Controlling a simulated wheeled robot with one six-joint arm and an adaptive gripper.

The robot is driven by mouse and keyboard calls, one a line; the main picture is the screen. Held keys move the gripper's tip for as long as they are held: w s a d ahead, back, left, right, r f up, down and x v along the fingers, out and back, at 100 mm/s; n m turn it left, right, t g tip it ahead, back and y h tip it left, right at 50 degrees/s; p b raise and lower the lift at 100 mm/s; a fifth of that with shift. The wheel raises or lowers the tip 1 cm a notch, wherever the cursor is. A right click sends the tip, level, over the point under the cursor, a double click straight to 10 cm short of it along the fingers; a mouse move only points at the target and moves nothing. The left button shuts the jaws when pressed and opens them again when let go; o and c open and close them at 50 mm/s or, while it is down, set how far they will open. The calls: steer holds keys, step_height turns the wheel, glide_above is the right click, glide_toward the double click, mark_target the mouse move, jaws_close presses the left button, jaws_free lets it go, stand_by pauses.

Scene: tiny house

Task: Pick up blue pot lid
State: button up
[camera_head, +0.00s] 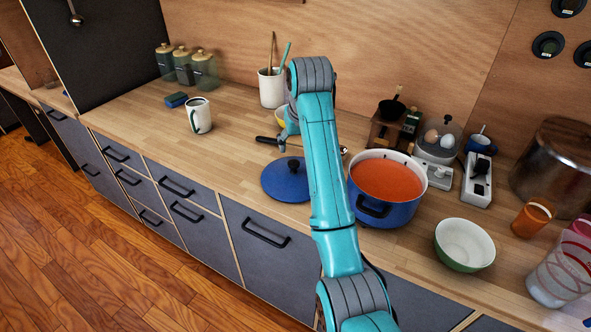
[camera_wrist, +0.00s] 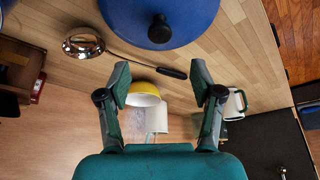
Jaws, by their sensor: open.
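The blue pot lid (camera_head: 283,185) lies flat on the wooden counter with its dark round knob up, left of the blue pot (camera_head: 402,212) of orange-red soup. My arm hides part of the lid's right side. In the wrist view the lid (camera_wrist: 190,20) is at the top, cut off by the frame edge, with its black knob in view. My gripper (camera_wrist: 160,85) is open and empty. Its fingers point toward the counter, beyond the lid on the wall side, and do not touch it. In the head view my arm mostly hides the gripper.
A dark-handled ladle (camera_head: 266,140) lies just behind the lid, and a yellow bowl (camera_wrist: 143,93) shows between my fingers. A utensil crock (camera_head: 271,91) stands near the wall. A white mug (camera_head: 199,115) is farther left. The counter left of the lid is clear.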

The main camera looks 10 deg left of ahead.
mark_target(294, 162)
steer(key=x, duration=1)
steer(key=shift+s+f, duration=0.15)
jaws_close()
